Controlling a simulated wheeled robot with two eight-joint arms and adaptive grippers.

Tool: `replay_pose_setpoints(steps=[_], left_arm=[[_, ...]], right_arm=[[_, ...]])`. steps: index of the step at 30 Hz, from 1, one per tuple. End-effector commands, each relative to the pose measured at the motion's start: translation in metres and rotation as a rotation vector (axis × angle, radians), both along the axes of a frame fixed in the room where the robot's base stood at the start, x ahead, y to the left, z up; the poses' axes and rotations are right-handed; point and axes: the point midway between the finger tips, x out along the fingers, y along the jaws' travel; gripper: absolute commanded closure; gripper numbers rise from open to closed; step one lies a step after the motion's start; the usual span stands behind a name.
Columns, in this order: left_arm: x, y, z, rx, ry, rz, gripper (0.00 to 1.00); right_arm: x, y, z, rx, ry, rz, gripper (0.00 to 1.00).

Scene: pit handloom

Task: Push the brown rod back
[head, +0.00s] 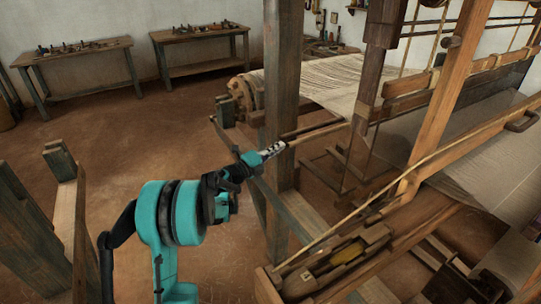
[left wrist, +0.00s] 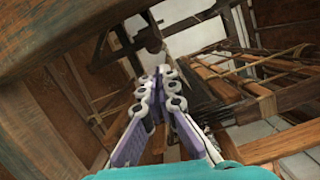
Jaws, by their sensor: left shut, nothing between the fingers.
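A brown rod (head: 320,132) runs from beside the upright wooden post towards the cloth side of the loom in the head view. My left gripper (head: 274,150) reaches in from the left, in front of the post. Its tip is close to the rod's near end in the picture; I cannot tell whether they touch. In the left wrist view its fingers (left wrist: 160,76) are closed together with nothing between them. I cannot pick out the rod for certain there. My right gripper does not show.
The thick loom post (head: 283,80) stands right by my left gripper. A wooden trough (head: 345,262) holding a shuttle lies at the lower right. Stretched cloth (head: 335,80) is behind. Two work tables (head: 75,56) stand at the back left. Open floor (head: 150,120) lies between.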

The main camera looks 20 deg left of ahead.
Motion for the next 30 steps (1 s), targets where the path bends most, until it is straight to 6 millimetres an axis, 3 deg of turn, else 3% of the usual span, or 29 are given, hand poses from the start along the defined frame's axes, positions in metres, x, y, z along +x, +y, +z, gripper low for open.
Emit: replay_pose_setpoints(steps=[7,20,30], left_arm=[[0.027,-0.012,0.001,-0.001,0.0,0.0,1.0],[0.031,-0.013,0.002,-0.002,-0.001,0.002,1.0],[0.059,0.023,0.003,-0.001,0.0,0.003,1.0]], right_arm=[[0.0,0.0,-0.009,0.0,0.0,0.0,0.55],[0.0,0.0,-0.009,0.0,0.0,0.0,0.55],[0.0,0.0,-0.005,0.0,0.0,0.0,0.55]])
